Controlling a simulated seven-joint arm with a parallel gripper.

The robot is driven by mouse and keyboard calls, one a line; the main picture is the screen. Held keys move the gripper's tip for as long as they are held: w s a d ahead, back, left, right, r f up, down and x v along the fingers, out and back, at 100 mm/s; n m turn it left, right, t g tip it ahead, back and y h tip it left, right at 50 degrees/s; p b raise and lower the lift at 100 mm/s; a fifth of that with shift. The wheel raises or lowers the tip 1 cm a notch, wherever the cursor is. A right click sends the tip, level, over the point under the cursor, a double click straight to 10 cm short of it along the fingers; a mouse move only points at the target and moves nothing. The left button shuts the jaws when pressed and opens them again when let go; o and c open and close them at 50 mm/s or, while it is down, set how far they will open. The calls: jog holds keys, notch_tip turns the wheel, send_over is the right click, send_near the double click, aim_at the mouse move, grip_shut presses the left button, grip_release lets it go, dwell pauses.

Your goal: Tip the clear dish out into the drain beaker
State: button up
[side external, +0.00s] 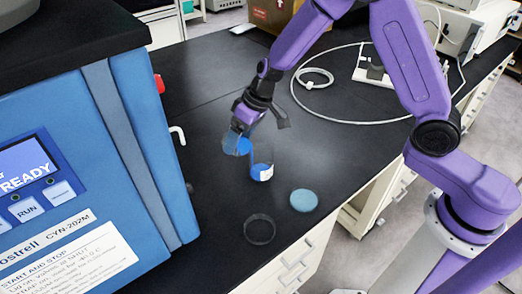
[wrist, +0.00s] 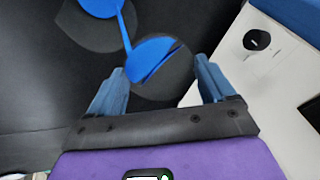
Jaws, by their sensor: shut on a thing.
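My gripper (side external: 240,127) is shut on the clear dish (side external: 231,145) and holds it tilted above the bench, beside and above the drain beaker (side external: 263,159). In the wrist view the dish (wrist: 170,88) sits between the two fingers of my gripper (wrist: 160,72), with blue liquid (wrist: 148,55) pooled toward its far side. A thin blue stream (wrist: 125,30) runs from the dish to the beaker (wrist: 88,33). The clear beaker stands upright with blue liquid (side external: 259,155) in it and a white label low on its side.
A blue freeze dryer (side external: 148,150) with a white side handle stands at left. A pale blue disc (side external: 304,200) and a dark-looking round dish or ring (side external: 259,229) lie on the black bench in front of the beaker. A white cable (side external: 350,121) loops behind.

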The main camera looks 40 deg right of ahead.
aim_at(242, 146)
jog(key=shift+s+d, duration=0.15)
jog(key=shift+d, duration=0.1)
dwell(0.4)
jog(key=shift+y, duration=0.3)
jog(key=c, duration=0.3)
jog(key=shift+d, duration=0.1)
jog(key=shift+s+d+r+t+y+p, duration=0.2)
jog(key=shift+s+d+t+y+p, duration=0.15)
jog(key=shift+d+y+p, duration=0.25)
jog(key=shift+s+d+r+t+y+p, duration=0.15)
jog(key=shift+s+d+t+y+p, duration=0.2)
jog(key=shift+d+y+p, duration=0.2)
dwell(1.7)
jog(key=shift+s+d+r+t+y+p, duration=0.15)
jog(key=shift+d+t+y+p, duration=0.2)
jog(key=shift+y, duration=0.2)
jog(key=shift+s+d+r+t+y+p, duration=0.15)
jog(key=shift+d+t+y+p, duration=0.15)
jog(key=shift+y, duration=0.2)
dwell(2.7)
